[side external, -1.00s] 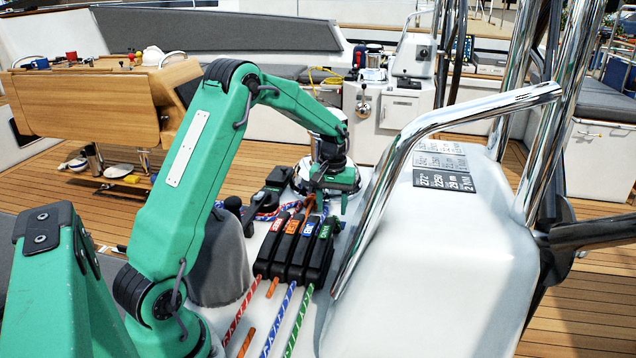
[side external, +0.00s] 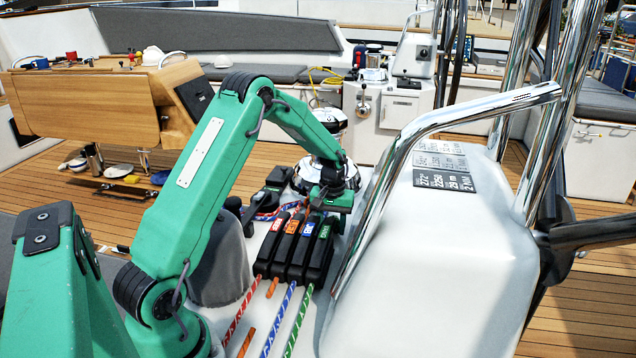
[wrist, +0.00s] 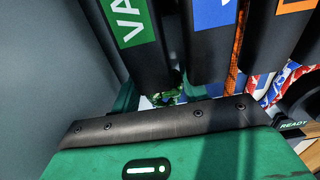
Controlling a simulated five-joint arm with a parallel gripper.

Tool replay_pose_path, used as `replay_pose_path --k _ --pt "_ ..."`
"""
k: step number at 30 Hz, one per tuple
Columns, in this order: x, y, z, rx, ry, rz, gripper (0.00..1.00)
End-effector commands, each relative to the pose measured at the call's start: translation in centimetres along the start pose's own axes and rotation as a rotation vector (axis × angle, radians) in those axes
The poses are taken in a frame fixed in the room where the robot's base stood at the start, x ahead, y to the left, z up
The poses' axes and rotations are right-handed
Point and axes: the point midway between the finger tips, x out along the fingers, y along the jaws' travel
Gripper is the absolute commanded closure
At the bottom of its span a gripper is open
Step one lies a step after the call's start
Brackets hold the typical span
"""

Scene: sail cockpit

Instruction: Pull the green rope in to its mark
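The green rope (side external: 299,322), flecked with white, runs from the near end of the green-labelled clutch (side external: 319,253) toward the bottom of the side view. In the wrist view a short piece of green rope (wrist: 166,97) shows beyond the end of the green-labelled clutch (wrist: 130,35), just past my gripper's dark edge. My gripper (side external: 331,205) is low at the far end of the clutches. Its green body and dark pad fill the bottom of the wrist view. Its fingertips are mostly hidden, so I cannot tell whether it grips the rope. I cannot make out a mark on the rope.
Blue-labelled (side external: 300,250), orange-labelled and red-labelled clutches stand close beside the green one. A winch (side external: 312,177) is just behind my gripper. A steel rail (side external: 372,205) and white housing (side external: 450,255) stand close on the right.

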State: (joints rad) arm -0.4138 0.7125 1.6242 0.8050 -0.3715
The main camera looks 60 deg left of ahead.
Motion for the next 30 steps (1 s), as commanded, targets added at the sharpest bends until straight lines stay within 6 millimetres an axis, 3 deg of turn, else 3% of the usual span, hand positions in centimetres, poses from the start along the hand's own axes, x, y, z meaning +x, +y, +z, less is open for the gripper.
replay_pose_path --k 1,6,14,30 --pt "0.0 0.0 0.0 0.0 0.0 0.0 0.67" --pt "0.0 0.0 0.0 0.0 0.0 0.0 1.0" --pt "0.0 0.0 -0.4 -0.001 0.001 0.001 1.0" --pt "-0.1 0.1 -5.9 -0.001 0.008 0.003 1.0"
